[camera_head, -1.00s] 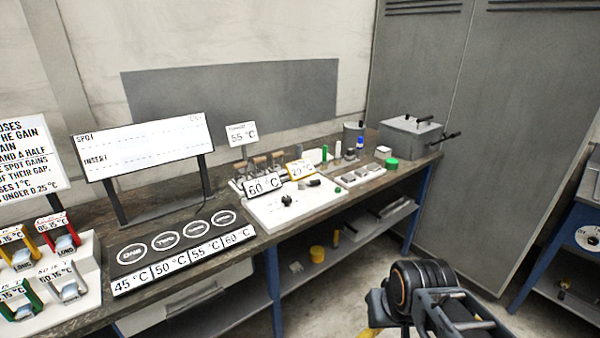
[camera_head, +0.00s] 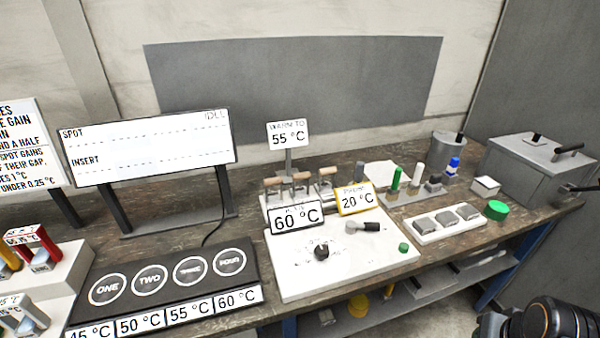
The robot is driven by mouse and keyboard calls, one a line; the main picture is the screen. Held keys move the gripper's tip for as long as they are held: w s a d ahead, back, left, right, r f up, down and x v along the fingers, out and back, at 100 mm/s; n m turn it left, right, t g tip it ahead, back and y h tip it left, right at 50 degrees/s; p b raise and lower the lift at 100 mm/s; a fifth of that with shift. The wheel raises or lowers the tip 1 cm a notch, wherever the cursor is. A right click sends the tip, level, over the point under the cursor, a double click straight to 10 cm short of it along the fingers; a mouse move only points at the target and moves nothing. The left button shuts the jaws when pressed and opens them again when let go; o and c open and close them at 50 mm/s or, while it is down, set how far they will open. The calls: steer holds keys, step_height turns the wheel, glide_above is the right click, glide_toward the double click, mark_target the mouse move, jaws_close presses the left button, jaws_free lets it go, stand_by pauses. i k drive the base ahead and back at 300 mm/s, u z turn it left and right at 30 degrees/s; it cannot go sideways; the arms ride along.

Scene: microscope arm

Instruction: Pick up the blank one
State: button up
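I cannot tell for sure which thing is the blank one. Three grey blocks (camera_head: 447,221) sit in a white tray on the bench; I can read no mark on them. Behind them, a grey stand (camera_head: 405,199) holds a green-topped stick (camera_head: 396,179), a white one (camera_head: 418,175) and a blue one (camera_head: 453,167). Several wooden-handled pieces (camera_head: 300,180) stand in a rack, partly hidden by the 60 °C card (camera_head: 297,217) and the yellow-framed 20 °C card (camera_head: 357,199). Part of my arm shows at the bottom right; my gripper is not in view.
A white board (camera_head: 340,265) with a black knob (camera_head: 321,251) lies at the bench's front. A numbered black panel (camera_head: 165,280) and display screen (camera_head: 150,147) stand left. A grey lidded box (camera_head: 535,165) and green disc (camera_head: 497,210) stand right.

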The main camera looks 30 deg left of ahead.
mark_target(275, 200)
steer(key=i, duration=1.55)
steer(key=u, duration=4.6)
